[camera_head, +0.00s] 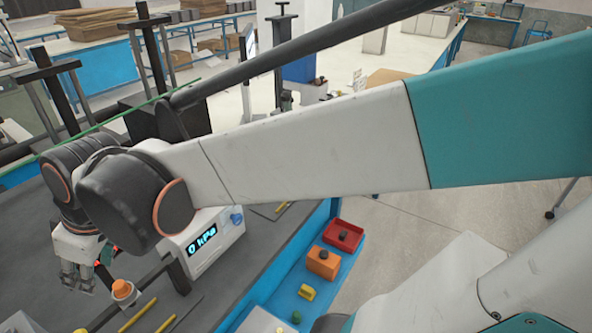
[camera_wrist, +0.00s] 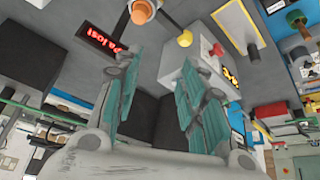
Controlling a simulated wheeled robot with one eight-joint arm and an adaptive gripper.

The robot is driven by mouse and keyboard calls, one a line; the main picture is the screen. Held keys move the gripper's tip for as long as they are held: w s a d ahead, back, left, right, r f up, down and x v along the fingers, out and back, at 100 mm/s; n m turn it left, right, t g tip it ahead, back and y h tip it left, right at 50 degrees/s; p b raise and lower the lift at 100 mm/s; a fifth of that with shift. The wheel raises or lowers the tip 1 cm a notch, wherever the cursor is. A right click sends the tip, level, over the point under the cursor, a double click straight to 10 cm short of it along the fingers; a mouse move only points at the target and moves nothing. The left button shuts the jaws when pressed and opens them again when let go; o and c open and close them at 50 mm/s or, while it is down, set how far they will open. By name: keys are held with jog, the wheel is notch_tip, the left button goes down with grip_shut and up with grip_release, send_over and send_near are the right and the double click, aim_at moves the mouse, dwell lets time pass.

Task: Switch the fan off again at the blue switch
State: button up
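A blue knob (camera_head: 237,218) sits on the top right of a white box with a lit "0 kPa" display (camera_head: 203,239) in the head view. I cannot tell whether this knob is the blue switch. I cannot make out a fan in either view. My gripper (camera_head: 78,284) points down at the left of the head view, left of the white box and apart from it. In the wrist view its two teal-padded fingers (camera_wrist: 160,62) stand apart with nothing between them.
An orange knob (camera_head: 122,289) stands near my gripper. The wrist view shows a yellow knob (camera_wrist: 185,39) and a red-lit display (camera_wrist: 100,42). A red tray (camera_head: 343,236), an orange box (camera_head: 323,262) and a yellow piece (camera_head: 307,292) are on the blue strip at right. My arm hides much of the bench.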

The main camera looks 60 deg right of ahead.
jog(key=s+d+f+m+t+h+b, duration=0.1)
jog(key=s+d+f+m+b, duration=0.2)
jog(key=s+d, duration=0.2)
jog(key=shift+s+d+m, duration=0.3)
jog(key=shift+s+m, duration=0.1)
jog(key=shift+s, duration=0.2)
jog(key=shift+f, duration=0.1)
